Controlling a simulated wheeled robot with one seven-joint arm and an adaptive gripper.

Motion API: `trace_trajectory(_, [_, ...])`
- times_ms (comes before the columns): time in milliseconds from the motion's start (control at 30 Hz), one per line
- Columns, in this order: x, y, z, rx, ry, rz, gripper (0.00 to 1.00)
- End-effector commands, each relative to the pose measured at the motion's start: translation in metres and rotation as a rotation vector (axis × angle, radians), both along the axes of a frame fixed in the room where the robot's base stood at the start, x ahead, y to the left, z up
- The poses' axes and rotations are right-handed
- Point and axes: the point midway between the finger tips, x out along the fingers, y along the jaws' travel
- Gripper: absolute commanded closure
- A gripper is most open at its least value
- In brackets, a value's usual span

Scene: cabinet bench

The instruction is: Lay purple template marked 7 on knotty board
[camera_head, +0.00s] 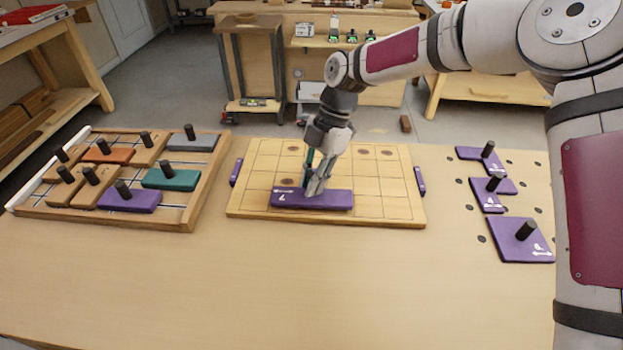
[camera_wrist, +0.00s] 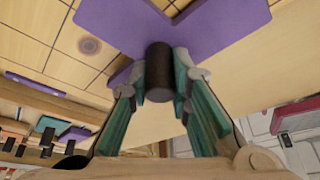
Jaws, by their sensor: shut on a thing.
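The purple template marked 7 (camera_head: 325,201) is at the front middle of the knotty board (camera_head: 390,213), a pale gridded panel with dark knots. It shows a white 7 and a double arrow. My gripper (camera_head: 312,184) is above the template, pointing down. In the wrist view my gripper (camera_wrist: 160,88) is shut on the template's black peg (camera_wrist: 158,60), with teal fingers on both sides. The template (camera_wrist: 215,25) shows a V-shaped notch there. I cannot tell whether its underside touches the board. My fingers hide the peg in the head view.
A wooden tray (camera_head: 183,218) with orange, tan, grey, teal and purple pegged pieces stands at left. Several other purple pegged templates (camera_head: 513,243) lie at right on a dotted area. Small purple strips (camera_head: 420,181) flank the board. The front bench is clear.

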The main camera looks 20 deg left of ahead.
Motion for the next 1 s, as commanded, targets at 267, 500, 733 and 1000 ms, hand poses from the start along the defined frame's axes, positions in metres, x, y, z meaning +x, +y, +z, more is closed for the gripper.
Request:
trace_trajectory(267, [0.0, 0.0, 0.001, 0.001, 0.0, 0.0, 1.0])
trace_trajectory(500, [0.0, 0.0, -0.003, 0.0, 0.0, 0.0, 1.0])
trace_trajectory(733, [0.001, 0.0, -0.009, 0.0, 0.0, 0.0, 1.0])
trace_trajectory(1000, [0.001, 0.0, -0.01, 0.001, 0.0, 0.0, 1.0])
